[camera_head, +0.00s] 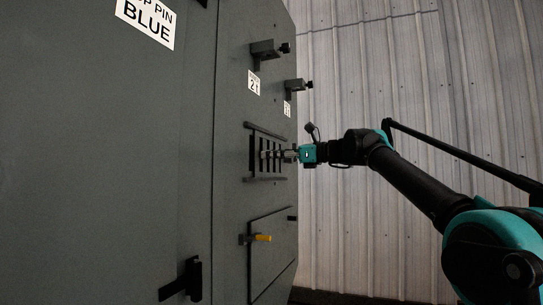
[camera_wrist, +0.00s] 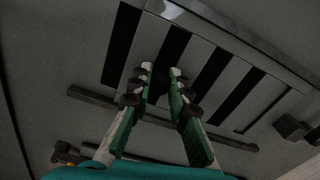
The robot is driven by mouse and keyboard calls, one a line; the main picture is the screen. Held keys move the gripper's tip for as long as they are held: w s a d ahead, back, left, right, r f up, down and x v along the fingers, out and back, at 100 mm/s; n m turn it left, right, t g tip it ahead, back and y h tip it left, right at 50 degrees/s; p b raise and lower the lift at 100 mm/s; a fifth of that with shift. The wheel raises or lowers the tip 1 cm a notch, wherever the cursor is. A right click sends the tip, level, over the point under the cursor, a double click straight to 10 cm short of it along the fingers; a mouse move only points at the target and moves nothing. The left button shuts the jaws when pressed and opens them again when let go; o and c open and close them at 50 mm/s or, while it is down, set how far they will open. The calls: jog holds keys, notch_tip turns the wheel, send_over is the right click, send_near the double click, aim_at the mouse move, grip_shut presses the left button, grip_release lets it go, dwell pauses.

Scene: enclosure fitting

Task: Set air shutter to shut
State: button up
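The air shutter (camera_head: 256,152) is a panel with dark upright slots on the grey cabinet's face, between an upper and a lower rail. In the wrist view its plate (camera_wrist: 203,60) shows several black slots, with a shiny strip along the top and a dark rail (camera_wrist: 92,98) below. The slots show as open black gaps. My gripper (camera_head: 289,155) is at the shutter's right part in the head view. In the wrist view its two green-padded fingers (camera_wrist: 162,72) are apart, with a dark area between them. Whether the tips touch the plate, or a tab sits between them, is unclear.
Two dark latches (camera_head: 264,49) and (camera_head: 295,86) stick out above the shutter. Below it is a small door (camera_head: 271,262) with a yellow-tipped handle (camera_head: 262,238). A black latch (camera_head: 193,280) is at lower left. Free room lies right of the cabinet, before a corrugated wall.

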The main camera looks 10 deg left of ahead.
aim_at(257, 154)
grip_shut()
jog(key=shift+s+a, duration=0.15)
jog(key=shift+s, duration=0.7)
jog(key=shift+s+a, duration=0.1)
jog(key=shift+s, duration=0.7)
jog(key=o, duration=0.8)
grip_release()
jog(key=shift+s, duration=0.1)
jog(key=shift+d, duration=0.1)
jog(key=d, duration=0.4)
jog(key=s+d, duration=0.1)
jog(key=d, duration=0.6)
jog(key=shift+s+d, duration=0.3)
jog(key=shift+d, duration=0.05)
